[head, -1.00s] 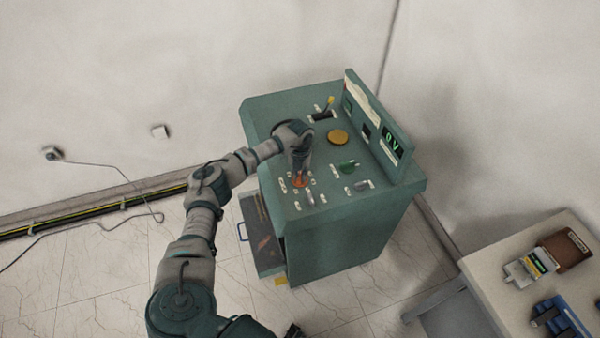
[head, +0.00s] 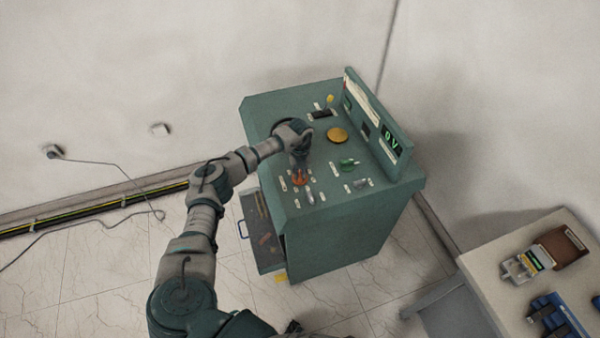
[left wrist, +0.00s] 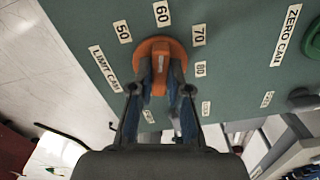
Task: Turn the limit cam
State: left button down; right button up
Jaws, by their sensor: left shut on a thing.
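The limit cam is an orange round knob (left wrist: 158,46) on the green console top, beside a LIMIT CAM label (left wrist: 105,68). Marks 50, 60, 70 and 80 stand around it in the left wrist view. Its orange edge also shows in the head view (head: 300,180). My left gripper (left wrist: 160,84) has its fingers on either side of the knob's raised grip and is shut on it. In the head view the gripper (head: 299,170) points down onto the knob and hides part of it. My right gripper is not in view.
The green console (head: 345,228) has a green knob (head: 348,164), a yellow disc (head: 337,135) and a yellow-tipped lever (head: 329,99). An upright panel (head: 376,126) stands along its right side. An open drawer (head: 262,238) juts out lower left. A table (head: 490,270) is at lower right.

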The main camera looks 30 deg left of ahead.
aim_at(300, 172)
pick_arm(q)
jog(key=c, duration=1.3)
grip_release()
jog(key=shift+w+a+r, duration=0.1)
jog(key=shift+w+r, duration=0.1)
jog(key=shift+w, duration=0.05)
jog(key=shift+o, duration=0.9)
jog(key=shift+f, duration=0.2)
jog(key=shift+s, duration=0.1)
notch_tip(300, 172, up, 12)
jog(key=shift+a+f, duration=0.1)
